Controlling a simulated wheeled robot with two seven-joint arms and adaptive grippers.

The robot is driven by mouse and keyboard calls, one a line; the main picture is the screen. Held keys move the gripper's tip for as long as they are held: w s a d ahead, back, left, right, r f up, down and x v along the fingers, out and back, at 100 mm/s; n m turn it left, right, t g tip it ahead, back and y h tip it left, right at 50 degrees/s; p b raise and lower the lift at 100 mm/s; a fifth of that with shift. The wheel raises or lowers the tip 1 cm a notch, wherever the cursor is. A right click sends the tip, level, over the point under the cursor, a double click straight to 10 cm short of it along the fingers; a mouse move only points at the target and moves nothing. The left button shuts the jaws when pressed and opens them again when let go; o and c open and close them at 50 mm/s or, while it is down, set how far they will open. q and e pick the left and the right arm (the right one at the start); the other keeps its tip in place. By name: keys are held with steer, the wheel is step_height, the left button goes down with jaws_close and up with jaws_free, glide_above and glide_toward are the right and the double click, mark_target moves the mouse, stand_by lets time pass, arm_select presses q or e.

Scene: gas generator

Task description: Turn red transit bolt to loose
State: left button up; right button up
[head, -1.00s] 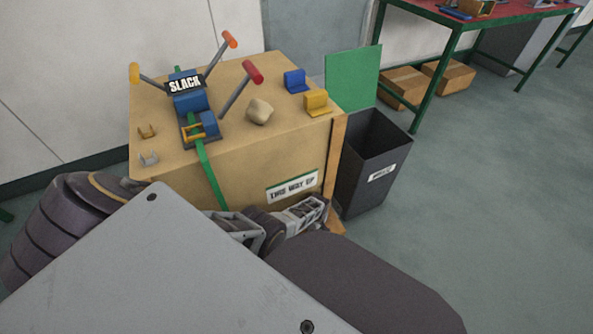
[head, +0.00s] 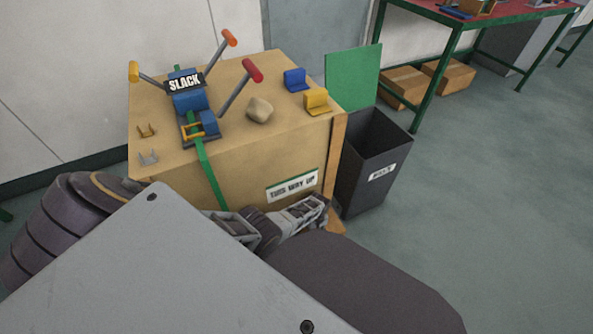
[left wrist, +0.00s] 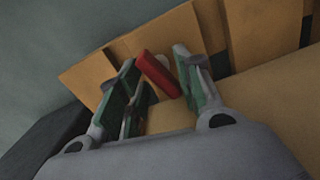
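In the left wrist view a red bar (left wrist: 157,74), which looks like the handle of the transit bolt, lies tilted in front of tan wood. My left gripper (left wrist: 168,85) is open, with one finger on each side of the red bar and a gap visible on the left. I cannot tell whether the right finger touches it. In the head view my left gripper (head: 312,210) is low at the crate's right front corner; the red bar is hidden there. My right gripper is not in view.
A wooden crate (head: 240,172) carries a blue ratchet (head: 190,102) with a "SLACK" label, a green strap (head: 211,180), a blue bracket (head: 295,80) and a yellow bracket (head: 316,100). A dark bin (head: 365,185) stands close right of the crate. Open floor lies further right.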

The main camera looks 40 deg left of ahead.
arm_select(q)
steer(key=shift+m+b, duration=0.55)
steer(key=shift+m, duration=2.15)
steer(key=shift+m+b, duration=1.25)
steer(key=shift+m, duration=1.65)
steer(key=shift+r+p, duration=1.95)
steer(key=shift+r, duration=0.9)
steer(key=shift+r+p, duration=2.15)
steer(key=shift+r, duration=1.8)
steer(key=s+a+f+m+p, duration=0.1)
steer(key=s+p, duration=0.4)
steer(key=s, duration=0.5)
steer(key=shift+a+f+m+t, duration=0.3)
steer(key=shift+a+m, duration=0.6)
steer(key=shift+a, duration=0.25)
